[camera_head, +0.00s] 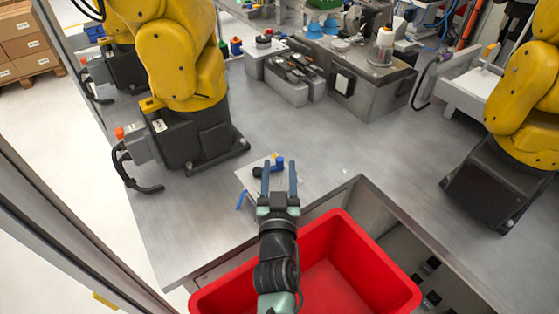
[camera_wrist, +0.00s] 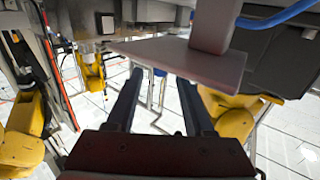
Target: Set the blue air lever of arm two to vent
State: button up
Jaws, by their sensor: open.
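My gripper (camera_head: 279,168) is open and empty, with its two fingers pointing away over a small pale plate (camera_head: 246,177) near the table's front edge. A short blue bar (camera_head: 241,199), possibly the air lever, shows at the plate's left side, left of my gripper. A dark fitting (camera_head: 261,172) with a blue and yellow part (camera_head: 278,159) sits by the left finger. In the wrist view the open fingers (camera_wrist: 160,80) point towards a flat grey plate (camera_wrist: 185,57) on a post. A blue hose (camera_wrist: 275,17) runs at upper right. Which arm is arm two is unclear.
A yellow arm (camera_head: 182,60) on a dark base stands behind left; another (camera_head: 528,100) stands at right. A red bin (camera_head: 335,257) is below my gripper, beside the table's corner. Grey fixtures (camera_head: 365,85) stand at the back. The middle of the metal table (camera_head: 330,140) is clear.

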aim_at(279, 163)
jog(key=shift+w+b, duration=0.3)
jog(key=shift+w, duration=1.4)
jog(key=shift+c, duration=0.3)
grip_shut()
